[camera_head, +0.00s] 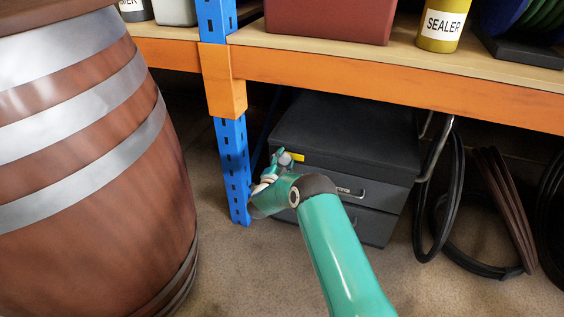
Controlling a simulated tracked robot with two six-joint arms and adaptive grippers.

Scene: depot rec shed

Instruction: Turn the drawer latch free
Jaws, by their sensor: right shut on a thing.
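A dark grey drawer cabinet (345,130) stands on the floor under the shelf, with two drawers with pale handles visible on its front. My right arm reaches in from the bottom, and my right gripper (279,163) is at the upper left of the cabinet front, shut on the drawer latch (286,158), a small grey knob. A small yellow mark (299,157) shows just right of it. The fingers and my wrist hide part of the latch and of the upper drawer. My left gripper is not in view.
A large brown barrel (90,150) with silver bands fills the left side. A blue rack post (233,160) stands close left of my right gripper. An orange shelf beam (400,88) runs above the cabinet. Black hoses (447,190) hang to its right.

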